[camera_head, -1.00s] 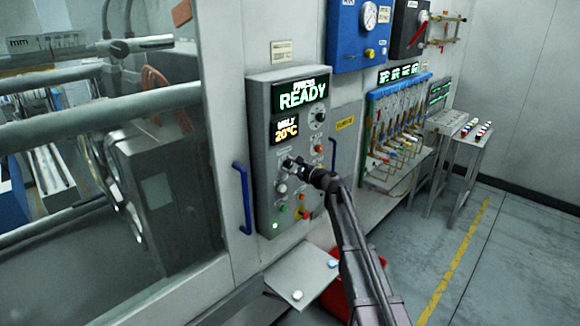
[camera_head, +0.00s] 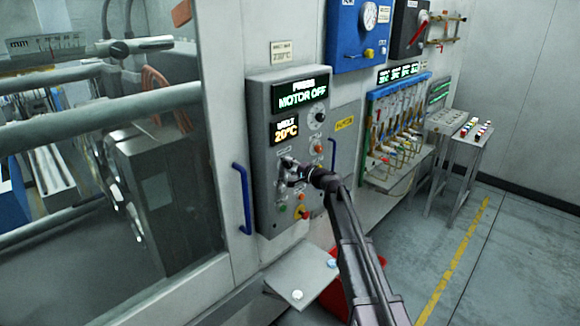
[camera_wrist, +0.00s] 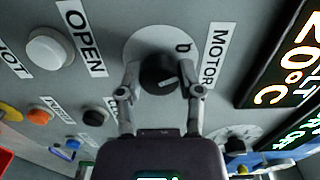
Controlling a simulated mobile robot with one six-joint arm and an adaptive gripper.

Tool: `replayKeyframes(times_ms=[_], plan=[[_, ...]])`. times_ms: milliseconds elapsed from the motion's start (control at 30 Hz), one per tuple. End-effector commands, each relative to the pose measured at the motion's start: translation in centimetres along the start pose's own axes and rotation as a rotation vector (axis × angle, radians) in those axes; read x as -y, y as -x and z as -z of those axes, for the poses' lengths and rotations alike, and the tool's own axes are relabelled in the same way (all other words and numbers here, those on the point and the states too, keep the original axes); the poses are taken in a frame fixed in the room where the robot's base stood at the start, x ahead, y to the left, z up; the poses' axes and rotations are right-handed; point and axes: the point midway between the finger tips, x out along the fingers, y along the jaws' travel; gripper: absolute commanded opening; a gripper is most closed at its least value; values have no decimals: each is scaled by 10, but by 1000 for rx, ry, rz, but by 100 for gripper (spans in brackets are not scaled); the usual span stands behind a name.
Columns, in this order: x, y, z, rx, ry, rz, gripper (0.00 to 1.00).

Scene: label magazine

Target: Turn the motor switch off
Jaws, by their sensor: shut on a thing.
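The motor switch (camera_wrist: 159,73) is a black round knob with a white mark, on a pale disc beside the label "MOTOR" in the wrist view. My gripper (camera_wrist: 160,92) has one finger on each side of the knob and is shut on it. In the head view my gripper (camera_head: 290,174) is at the grey control panel (camera_head: 262,200), and hides most of the switch. The panel's upper display (camera_head: 301,95) reads "MOTOR OFF".
A white button (camera_wrist: 48,48) labelled "OPEN" is left of the knob in the wrist view. An orange button (camera_wrist: 39,116) and a black one (camera_wrist: 94,117) sit lower. A blue handle (camera_head: 243,198) and small shelf (camera_head: 300,276) are near the panel.

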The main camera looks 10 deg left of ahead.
Motion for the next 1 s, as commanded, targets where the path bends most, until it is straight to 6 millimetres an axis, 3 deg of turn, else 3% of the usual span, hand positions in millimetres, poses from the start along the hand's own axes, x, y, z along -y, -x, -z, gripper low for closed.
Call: replayKeyframes(times_ms=[300,767,800,900,1000], plan=[[0,-1,-2,0,136,-3,0],[0,-1,-2,-1,157,-3,0],[0,-1,-2,-1,157,-3,50],[0,-1,-2,-1,156,-3,80],[0,-1,-2,-2,155,-3,82]])
